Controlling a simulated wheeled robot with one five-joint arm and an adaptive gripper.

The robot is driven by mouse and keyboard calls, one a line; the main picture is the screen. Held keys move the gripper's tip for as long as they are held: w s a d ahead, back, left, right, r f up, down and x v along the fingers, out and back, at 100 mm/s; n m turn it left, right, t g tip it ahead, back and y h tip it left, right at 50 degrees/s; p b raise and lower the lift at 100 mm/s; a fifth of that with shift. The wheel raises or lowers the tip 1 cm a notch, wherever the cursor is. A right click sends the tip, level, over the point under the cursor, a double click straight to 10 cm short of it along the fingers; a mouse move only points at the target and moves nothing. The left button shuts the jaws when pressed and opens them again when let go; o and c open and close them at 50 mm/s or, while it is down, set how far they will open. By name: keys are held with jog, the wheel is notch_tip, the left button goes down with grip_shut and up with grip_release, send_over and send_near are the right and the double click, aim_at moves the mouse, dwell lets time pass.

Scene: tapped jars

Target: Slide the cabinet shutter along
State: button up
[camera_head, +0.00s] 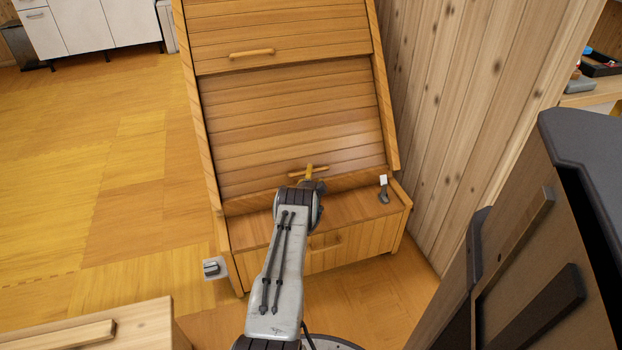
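A wooden cabinet (203,120) with slatted, sloping fronts stands in the middle of the view. An upper slatted panel (290,22) has a bar handle (251,53) near its lower edge. Below it is a lower slatted shutter (290,115) with a small bar handle (295,174) near its bottom. My gripper (311,181) is at this lower handle, overlapping it in the view. The fingers are small and partly hidden by my wrist, so I cannot tell whether they grip the handle or only touch it.
A ledge and a drawer (365,243) with its own handle lie below the shutter. A small grey and white object (383,190) stands on the ledge. A plank wall (440,90) rises close on the right. Dark furniture (540,250) is at the right; floor (90,170) is open at left.

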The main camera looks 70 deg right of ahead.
jog(key=shift+b+x, duration=0.75)
jog(key=shift+x, duration=0.7)
jog(key=shift+o, duration=0.2)
grip_shut()
